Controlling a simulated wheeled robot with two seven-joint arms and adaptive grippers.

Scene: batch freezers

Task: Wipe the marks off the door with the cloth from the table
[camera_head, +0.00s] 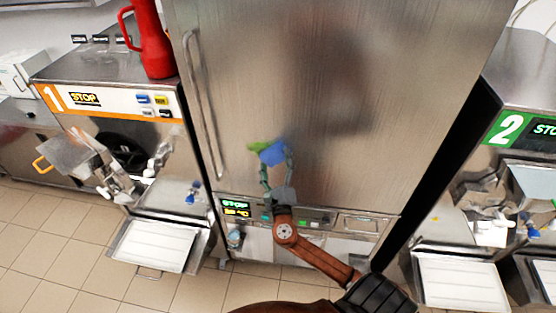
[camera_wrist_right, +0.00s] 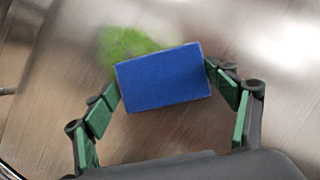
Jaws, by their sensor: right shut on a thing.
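The steel door (camera_head: 330,70) fills the middle of the head view, with a long vertical handle on its left. A green mark (camera_head: 256,146) lies on its lower left part. My right gripper (camera_head: 274,160) is shut on a blue block-shaped cloth (camera_head: 272,154) in front of the door, just right of the green mark. In the right wrist view the blue cloth (camera_wrist_right: 163,77) sits between the green-padded fingers and partly covers the green mark (camera_wrist_right: 128,46). I cannot tell whether the cloth touches the door. My left gripper is not in view.
A machine numbered 1 (camera_head: 110,100) stands left, with a red jug (camera_head: 150,40) on top. A machine numbered 2 (camera_head: 515,130) stands right. The door handle (camera_head: 205,110) sticks out left of my right gripper. A control panel (camera_head: 290,216) lies below the door.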

